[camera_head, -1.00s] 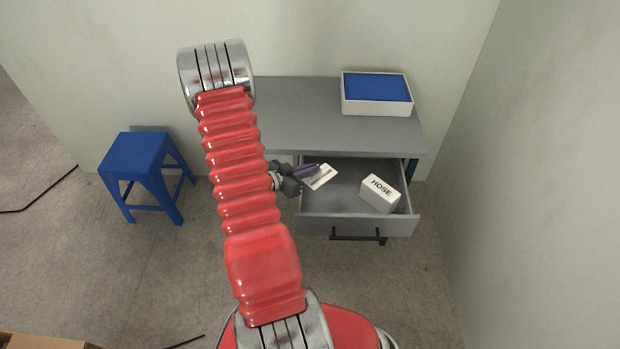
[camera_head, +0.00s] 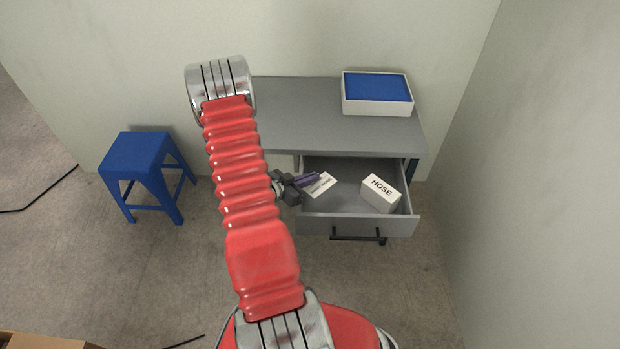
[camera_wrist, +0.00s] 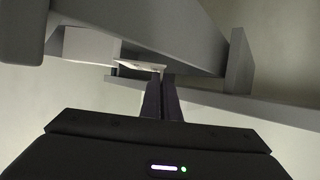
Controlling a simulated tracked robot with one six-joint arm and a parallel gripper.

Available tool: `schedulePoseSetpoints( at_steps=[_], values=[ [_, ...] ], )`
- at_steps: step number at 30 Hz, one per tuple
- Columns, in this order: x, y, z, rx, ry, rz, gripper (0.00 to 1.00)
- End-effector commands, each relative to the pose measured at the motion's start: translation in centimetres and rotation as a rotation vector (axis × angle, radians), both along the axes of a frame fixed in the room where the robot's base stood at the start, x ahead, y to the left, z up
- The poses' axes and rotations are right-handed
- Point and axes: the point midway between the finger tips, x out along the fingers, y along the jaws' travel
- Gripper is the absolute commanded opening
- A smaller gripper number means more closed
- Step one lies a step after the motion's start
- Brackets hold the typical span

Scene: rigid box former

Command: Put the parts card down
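The parts card (camera_head: 323,187) is a small white card with dark print, at the left part of the open drawer (camera_head: 370,226). My gripper (camera_head: 317,176) reaches in from the left with its dark fingers at the card. In the wrist view the fingers (camera_wrist: 161,84) are close together, and the pale card (camera_wrist: 140,66) juts from their tips to the left. The gripper looks shut on the card's edge. I cannot tell whether the card touches the drawer floor.
A white box marked HOSE (camera_head: 381,193) lies in the drawer's right part; bare floor lies between it and the card. A white box with a blue top (camera_head: 377,92) stands on the grey desk (camera_head: 300,115). A blue stool (camera_head: 140,157) stands at left.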

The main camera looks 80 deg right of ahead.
Motion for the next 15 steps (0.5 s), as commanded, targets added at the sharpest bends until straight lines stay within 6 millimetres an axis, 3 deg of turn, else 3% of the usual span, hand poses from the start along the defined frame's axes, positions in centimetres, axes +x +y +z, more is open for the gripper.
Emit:
schedulePoseSetpoints(
  at_steps=[12, 15],
  values=[
    [-0.01, 0.0, -0.89, 0.0, 0.0, 0.0, 0.0],
    [-0.01, -0.02, -0.86, 0.0, 0.0, 0.0, 0.07]
  ],
)
